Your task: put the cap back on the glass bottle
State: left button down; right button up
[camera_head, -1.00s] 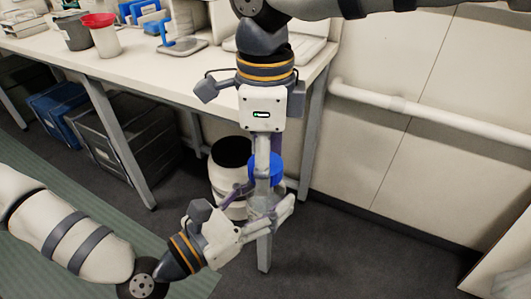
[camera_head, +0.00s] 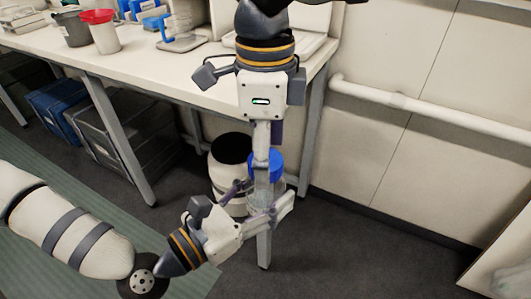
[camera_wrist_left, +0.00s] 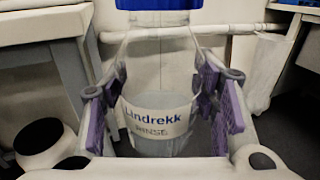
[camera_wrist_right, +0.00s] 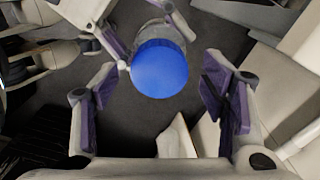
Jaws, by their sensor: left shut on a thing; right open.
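My left gripper (camera_head: 264,196) is shut on a clear glass bottle (camera_head: 265,193), held upright above the floor. In the left wrist view the bottle (camera_wrist_left: 157,142) stands between the purple pads, with a label reading "Lindrekk RINSE". A blue cap (camera_head: 265,163) sits at the bottle's top, and its lower part shows at the top edge of the left wrist view (camera_wrist_left: 160,4). Whether it is fully seated I cannot tell. My right gripper (camera_head: 267,146) points down from above, open and empty. In the right wrist view the cap (camera_wrist_right: 159,68) appears between and slightly beyond its spread fingers.
A white bench (camera_head: 150,65) stands behind, with a red-topped container (camera_head: 103,33) and blue-handled items on it. A white drum with a black top (camera_head: 231,149) stands on the floor behind the grippers. Dark crates (camera_head: 122,135) are under the bench.

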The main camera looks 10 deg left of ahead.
notch_tip(320, 180, up, 11)
dwell(0.6)
